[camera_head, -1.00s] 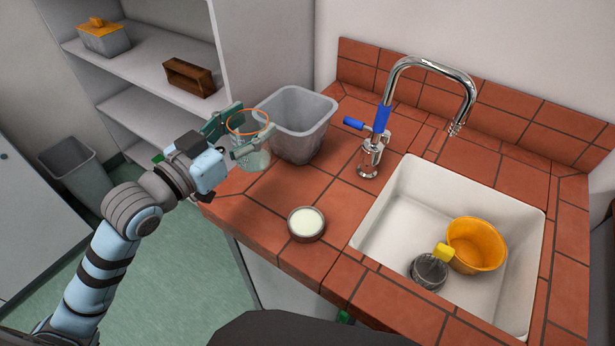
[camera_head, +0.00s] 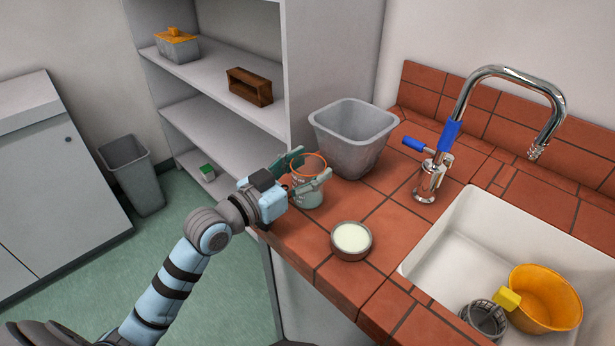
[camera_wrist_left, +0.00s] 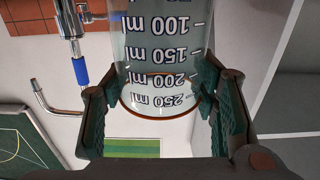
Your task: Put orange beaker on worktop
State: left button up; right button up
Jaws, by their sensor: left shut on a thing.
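The orange beaker (camera_head: 308,192) is clear glass with an orange rim, upright over the left end of the red tiled worktop (camera_head: 385,222). I cannot tell whether its base touches the tiles. My left gripper (camera_head: 313,164) is shut on it, with one finger on each side just below the rim. In the left wrist view the beaker (camera_wrist_left: 158,50) shows upside down, with its volume marks and orange rim between the green-padded fingers of my left gripper (camera_wrist_left: 165,108). My right gripper is not in view.
A grey bin (camera_head: 352,138) stands just behind the beaker, and a round dish with pale contents (camera_head: 351,238) sits in front. To the right are a chrome tap (camera_head: 428,182) and a white sink (camera_head: 445,240) holding an orange bowl (camera_head: 545,297). Shelves (camera_head: 225,85) stand behind left.

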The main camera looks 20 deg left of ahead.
pick_arm(q)
jog(key=shift+f, duration=0.15)
jog(key=o, duration=1.2)
jog(key=shift+f, duration=0.1)
